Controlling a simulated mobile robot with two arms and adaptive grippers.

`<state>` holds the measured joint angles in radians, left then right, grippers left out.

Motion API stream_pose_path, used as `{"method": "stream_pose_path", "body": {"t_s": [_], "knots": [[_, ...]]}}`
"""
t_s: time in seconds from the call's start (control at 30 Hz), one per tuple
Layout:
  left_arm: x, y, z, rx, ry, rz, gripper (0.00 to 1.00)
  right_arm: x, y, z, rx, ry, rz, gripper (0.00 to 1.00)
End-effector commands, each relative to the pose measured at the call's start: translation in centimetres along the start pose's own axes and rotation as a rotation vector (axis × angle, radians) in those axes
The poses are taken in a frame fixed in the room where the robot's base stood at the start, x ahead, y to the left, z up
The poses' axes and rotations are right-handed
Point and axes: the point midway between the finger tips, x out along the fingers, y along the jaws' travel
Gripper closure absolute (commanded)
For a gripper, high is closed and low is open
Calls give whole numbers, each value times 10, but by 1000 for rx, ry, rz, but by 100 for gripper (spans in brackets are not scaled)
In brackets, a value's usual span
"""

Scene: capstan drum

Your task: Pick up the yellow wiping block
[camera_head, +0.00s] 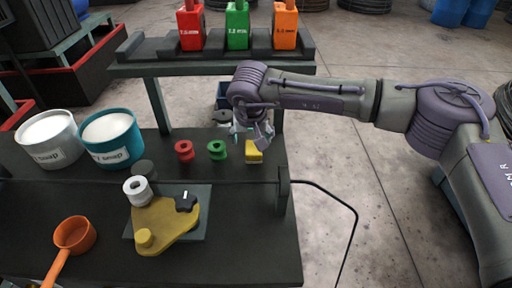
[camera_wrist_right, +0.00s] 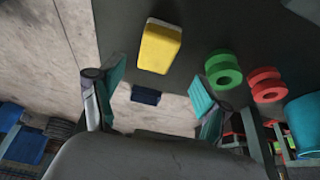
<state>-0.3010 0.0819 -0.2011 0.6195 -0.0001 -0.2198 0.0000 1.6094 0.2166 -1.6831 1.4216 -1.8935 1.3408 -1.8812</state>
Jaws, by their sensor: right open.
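The yellow wiping block (camera_head: 254,152) stands on the dark bench near its right edge, beside the green spool. In the right wrist view the yellow block (camera_wrist_right: 160,47), with a pale layer along one edge, is beyond the fingertips, roughly between their directions. My right gripper (camera_head: 253,133) is just above and behind the block in the head view. Its teal-padded fingers are spread wide in the wrist view (camera_wrist_right: 157,88) with nothing between them. Whether a finger touches the block cannot be told, but a gap shows in the wrist view. My left gripper is not in view.
A green spool (camera_head: 217,150) and a red spool (camera_head: 184,151) stand left of the block. A raised shelf (camera_head: 130,68) with red, green and orange containers is behind. Teal (camera_head: 112,140) and white tubs, a yellow fixture (camera_head: 165,226) and an orange ladle (camera_head: 75,235) occupy the left and front.

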Motion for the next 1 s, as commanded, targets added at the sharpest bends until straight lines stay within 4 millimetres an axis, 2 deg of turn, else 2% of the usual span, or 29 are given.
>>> {"method": "stream_pose_path", "body": {"t_s": [0.13, 0.3, 0.57, 0.67, 0.9, 0.97, 1.0], "knots": [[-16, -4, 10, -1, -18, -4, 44, 19, 5, 5, 2, -6, 2, 24], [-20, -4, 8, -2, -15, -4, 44, 41, 5, 5, 2, -2, 0, 24], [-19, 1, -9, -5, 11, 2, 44, 46, 5, 5, 1, 0, 0, 24], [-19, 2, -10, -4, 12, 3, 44, 46, 5, 5, 1, 0, 0, 37], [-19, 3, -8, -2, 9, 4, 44, 46, 6, 5, 2, 0, 0, 77], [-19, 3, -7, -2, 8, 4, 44, 46, 6, 5, 2, 0, 0, 87], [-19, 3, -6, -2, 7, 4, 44, 46, 5, 5, 2, 0, 0, 89]]}}
